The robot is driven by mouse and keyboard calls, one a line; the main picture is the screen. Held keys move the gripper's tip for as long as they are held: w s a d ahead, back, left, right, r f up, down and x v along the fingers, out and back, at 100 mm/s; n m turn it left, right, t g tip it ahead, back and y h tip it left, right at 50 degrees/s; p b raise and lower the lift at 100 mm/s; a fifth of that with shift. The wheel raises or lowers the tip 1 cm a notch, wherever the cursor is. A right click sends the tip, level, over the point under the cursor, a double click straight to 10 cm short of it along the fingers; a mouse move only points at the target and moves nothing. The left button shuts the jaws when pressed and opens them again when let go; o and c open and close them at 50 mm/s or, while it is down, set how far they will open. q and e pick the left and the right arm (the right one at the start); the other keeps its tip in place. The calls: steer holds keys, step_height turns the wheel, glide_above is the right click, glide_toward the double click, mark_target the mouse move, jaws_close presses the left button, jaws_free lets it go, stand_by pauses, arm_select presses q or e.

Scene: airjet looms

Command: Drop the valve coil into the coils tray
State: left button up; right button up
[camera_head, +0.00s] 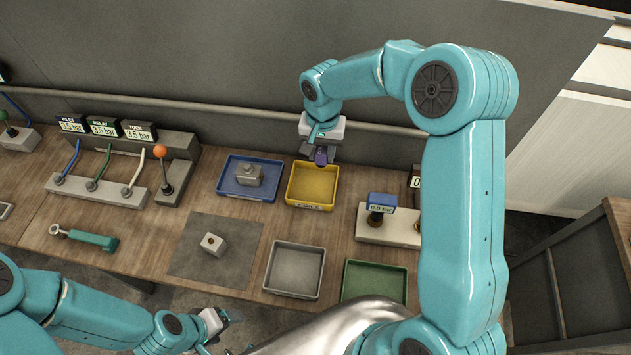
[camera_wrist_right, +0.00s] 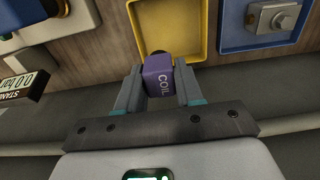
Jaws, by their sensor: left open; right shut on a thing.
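The purple valve coil (camera_wrist_right: 158,78), marked COIL, is held between the fingers of my right gripper (camera_wrist_right: 160,90). In the head view the coil (camera_head: 321,155) and my right gripper (camera_head: 320,150) are at the back edge of the yellow coils tray (camera_head: 311,187). The tray also shows in the right wrist view (camera_wrist_right: 192,50), its floor bare where visible. The coil appears above the tray's edge; its exact height is hard to tell. My left gripper (camera_head: 225,325) is open and empty at the bottom, in front of the bench.
A blue tray (camera_head: 224,181) holds a metal block (camera_head: 249,174). A grey tray (camera_head: 294,271) and a green tray (camera_head: 374,280) stand in front. Another block (camera_head: 212,244) sits on a dark mat (camera_head: 196,264). A gauge stand (camera_head: 392,228) stands right of the yellow tray.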

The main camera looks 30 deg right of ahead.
steer(key=shift+s+a+f+b, duration=0.2)
steer(key=shift+a+f+b, duration=0.15)
steer(key=shift+f+b, duration=0.2)
step_height(320, 180, down, 4)
steer(key=shift+f+b, duration=0.2)
steer(key=shift+b, duration=0.9)
steer(key=o, duration=1.1)
steer(key=shift+w+d+f, duration=0.1)
steer(key=shift+w, duration=0.05)
steer(key=shift+o, duration=0.3)
